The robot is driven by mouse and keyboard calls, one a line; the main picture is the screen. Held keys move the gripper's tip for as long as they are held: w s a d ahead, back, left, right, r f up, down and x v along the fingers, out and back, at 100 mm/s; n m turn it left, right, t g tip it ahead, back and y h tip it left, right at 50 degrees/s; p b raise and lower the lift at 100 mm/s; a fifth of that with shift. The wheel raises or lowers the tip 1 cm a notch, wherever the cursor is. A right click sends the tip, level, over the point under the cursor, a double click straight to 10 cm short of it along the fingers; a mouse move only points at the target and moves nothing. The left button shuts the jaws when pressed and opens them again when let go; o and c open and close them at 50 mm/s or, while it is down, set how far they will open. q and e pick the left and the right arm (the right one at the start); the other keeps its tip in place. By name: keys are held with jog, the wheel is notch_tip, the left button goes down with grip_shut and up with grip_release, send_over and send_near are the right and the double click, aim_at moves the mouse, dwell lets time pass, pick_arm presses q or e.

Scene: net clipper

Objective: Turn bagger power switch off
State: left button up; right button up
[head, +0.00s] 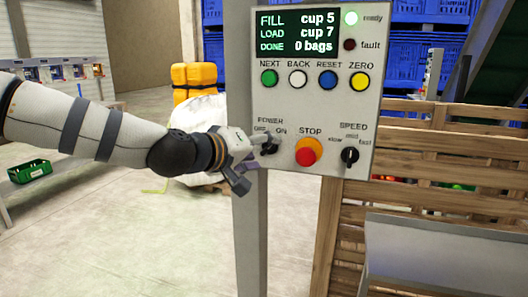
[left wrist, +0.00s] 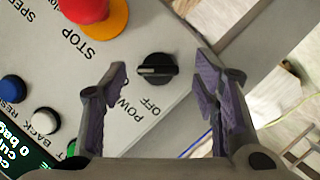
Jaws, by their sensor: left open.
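The power switch is a black rotary knob (left wrist: 157,69) low on the grey control panel (head: 315,85). In the left wrist view its pale mark points left, away from the OFF label; the ON label is hidden there behind a finger. In the head view, the knob (head: 270,147) is partly covered by my gripper. My left gripper (head: 257,161) is open at the panel's lower left corner. In the left wrist view, its fingertips (left wrist: 162,68) stand on either side of the knob with a gap on both sides. Whether they touch the panel is unclear. My right gripper is not in view.
The red stop button (head: 308,152) is close right of the switch, with the speed knob (head: 350,156) beyond it. A grey post (head: 250,225) carries the panel. A wooden crate (head: 345,235) stands at lower right.

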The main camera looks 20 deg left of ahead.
pick_arm(q)
jog(key=shift+w+d+f, duration=0.1)
jog(key=shift+w+f, duration=0.1)
jog(key=shift+w, duration=0.15)
jog(key=shift+r, duration=0.2)
jog(key=c, duration=1.2)
jog(key=shift+o, duration=0.2)
